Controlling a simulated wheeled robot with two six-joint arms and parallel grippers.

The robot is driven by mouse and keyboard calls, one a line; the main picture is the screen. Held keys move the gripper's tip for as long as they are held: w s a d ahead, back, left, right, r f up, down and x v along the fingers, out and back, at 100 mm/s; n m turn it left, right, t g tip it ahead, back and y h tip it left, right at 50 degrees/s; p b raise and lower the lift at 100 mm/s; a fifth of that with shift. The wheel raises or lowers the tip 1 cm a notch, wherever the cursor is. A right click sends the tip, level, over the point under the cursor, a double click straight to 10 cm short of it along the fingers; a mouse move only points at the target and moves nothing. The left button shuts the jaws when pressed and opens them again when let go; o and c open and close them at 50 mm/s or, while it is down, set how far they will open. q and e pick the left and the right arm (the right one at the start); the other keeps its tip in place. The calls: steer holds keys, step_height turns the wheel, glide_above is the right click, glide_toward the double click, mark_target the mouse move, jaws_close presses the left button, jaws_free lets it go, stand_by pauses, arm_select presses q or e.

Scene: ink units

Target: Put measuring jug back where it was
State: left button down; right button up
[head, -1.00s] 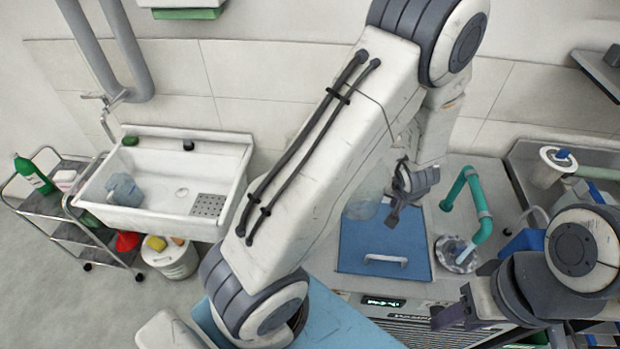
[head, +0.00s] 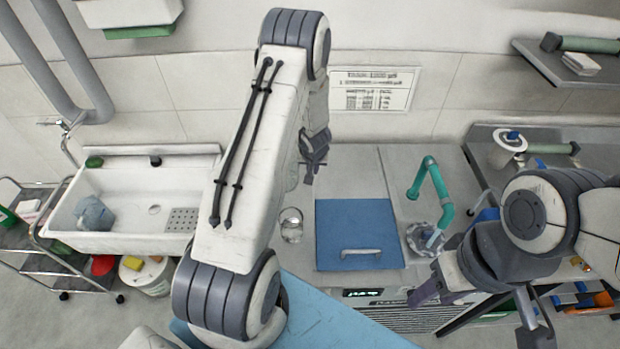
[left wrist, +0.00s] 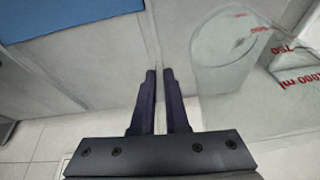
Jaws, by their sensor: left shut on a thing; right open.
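The measuring jug (left wrist: 285,85) is clear, with red volume marks, and fills the right of the left wrist view. My left gripper (left wrist: 160,72) is shut on it, with its two dark fingers close together beside the jug wall. The part between the fingers is hard to make out. In the head view my left gripper (head: 313,168) is above the counter, left of the blue lid, and my arm hides most of the jug. My right gripper (head: 480,308) is open and empty at the lower right, in front of the counter.
A blue lid (head: 355,222) with a pale handle lies in the counter. A small glass vessel (head: 291,226) shows left of it. A teal pipe (head: 440,190) rises to its right. A white sink (head: 130,240) stands at the left; a wall chart (head: 372,90) hangs behind.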

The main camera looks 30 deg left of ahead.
arm_select(q)
steer(key=shift+w+a+f+b, duration=0.1)
steer(key=shift+a+f+b, duration=0.15)
steer(key=shift+f+b, duration=0.6)
steer(key=shift+w+a+f+b, duration=0.1)
steer(key=shift+a+f+b, duration=0.15)
steer(key=shift+f, duration=1.15)
steer(key=shift+f, duration=0.15)
steer(key=c, duration=0.9)
jaws_free()
